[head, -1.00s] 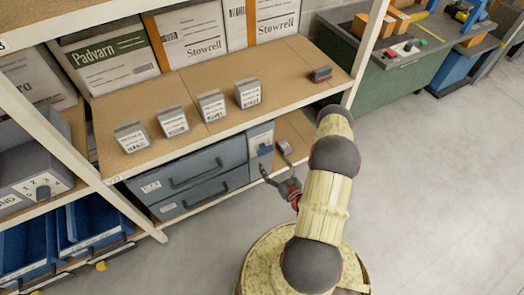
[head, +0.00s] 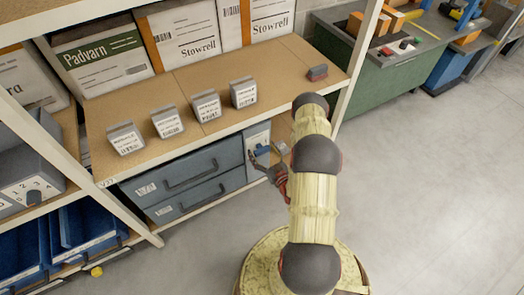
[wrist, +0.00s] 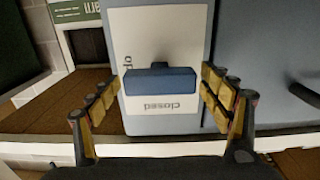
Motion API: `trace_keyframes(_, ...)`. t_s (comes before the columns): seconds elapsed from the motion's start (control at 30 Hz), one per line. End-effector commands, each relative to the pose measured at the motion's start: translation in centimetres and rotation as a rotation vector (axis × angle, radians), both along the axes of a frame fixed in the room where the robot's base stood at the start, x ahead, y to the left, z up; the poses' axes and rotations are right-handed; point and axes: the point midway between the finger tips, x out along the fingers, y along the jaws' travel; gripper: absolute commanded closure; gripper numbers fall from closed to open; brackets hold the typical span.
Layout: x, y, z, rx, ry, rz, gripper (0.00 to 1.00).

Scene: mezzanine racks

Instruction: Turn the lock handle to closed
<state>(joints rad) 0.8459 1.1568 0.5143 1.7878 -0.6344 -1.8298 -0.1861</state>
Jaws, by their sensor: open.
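The lock handle is a dark blue bar (wrist: 160,82) on a white label plate (wrist: 185,22) in the wrist view. It lies crosswise in that picture. The word "Closed" shows upside down below it, and a partly covered word starting "op" stands sideways to its left. In the head view the lock plate (head: 258,136) is at the right end of the grey drawers, with the blue handle (head: 262,151) on it. My gripper (wrist: 163,95) is open, with one finger to each side of the handle in the wrist view. I see no clear contact. In the head view my gripper (head: 266,166) is at the handle.
Grey drawers (head: 190,180) with bar pulls adjoin the lock plate. The shelf board (head: 190,88) above carries several small labelled blocks and large boxes. A small grey object (head: 281,147) is right of the plate. The floor (head: 430,200) at right is clear.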

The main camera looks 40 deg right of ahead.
Motion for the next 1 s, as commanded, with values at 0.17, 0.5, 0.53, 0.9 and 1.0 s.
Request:
trace_keyframes(0.17, -0.02, 0.00, -0.01, 0.000, 0.000, 0.000, 0.30)
trace_keyframes(0.5, -0.03, 0.00, -0.02, 0.000, 0.001, 0.000, 0.49)
trace_keyframes(0.53, -0.03, 0.00, -0.02, 0.000, 0.001, 0.000, 0.51)
trace_keyframes(0.9, -0.04, 0.01, -0.03, -0.003, 0.002, 0.000, 0.65)
trace_keyframes(1.0, -0.04, 0.03, -0.03, -0.015, 0.005, 0.000, 0.65)
